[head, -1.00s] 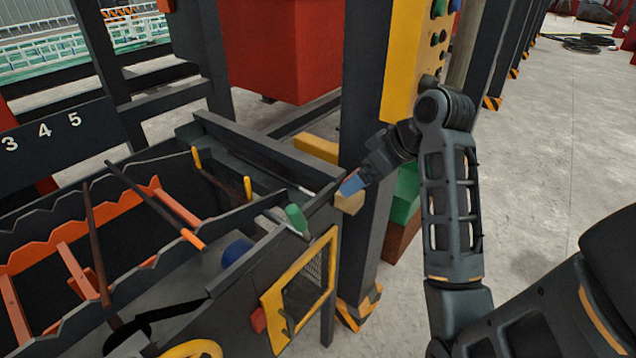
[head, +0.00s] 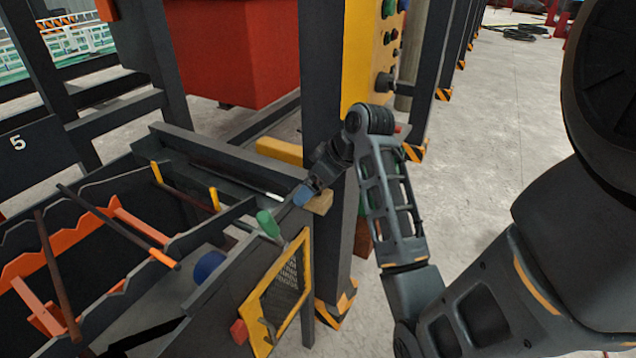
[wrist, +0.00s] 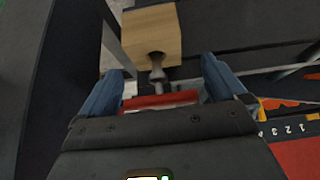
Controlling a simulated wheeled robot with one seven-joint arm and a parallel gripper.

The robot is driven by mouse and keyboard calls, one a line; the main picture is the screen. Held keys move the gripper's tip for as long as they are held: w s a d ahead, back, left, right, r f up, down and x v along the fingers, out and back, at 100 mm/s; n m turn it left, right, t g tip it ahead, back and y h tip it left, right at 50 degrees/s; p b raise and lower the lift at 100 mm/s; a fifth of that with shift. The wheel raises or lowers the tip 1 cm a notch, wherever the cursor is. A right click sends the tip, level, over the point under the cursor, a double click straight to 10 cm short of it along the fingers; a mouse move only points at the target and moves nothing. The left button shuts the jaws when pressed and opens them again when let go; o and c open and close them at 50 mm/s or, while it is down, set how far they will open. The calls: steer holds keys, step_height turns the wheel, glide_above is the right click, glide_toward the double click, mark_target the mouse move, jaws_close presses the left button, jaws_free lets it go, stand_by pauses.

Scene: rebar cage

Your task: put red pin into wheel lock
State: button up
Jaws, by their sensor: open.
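In the wrist view a red pin (wrist: 160,99) shows as a red crossbar with a grey shank (wrist: 157,72). The shank runs toward a hole in a wooden block (wrist: 152,34); how deep it sits is unclear. My gripper (wrist: 163,82) is open, with its blue fingers on either side of the pin and gaps showing beside it. In the head view my gripper (head: 303,195) is at the wooden block (head: 320,203) beside a dark post, and the pin is hidden there. I cannot make out the wheel lock for certain.
A yellow-framed mesh panel (head: 276,290) with a red block (head: 239,331) is below. Open floor (head: 510,110) lies right.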

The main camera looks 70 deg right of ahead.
steer(key=c, duration=1.2)
steer(key=shift+r, duration=0.1)
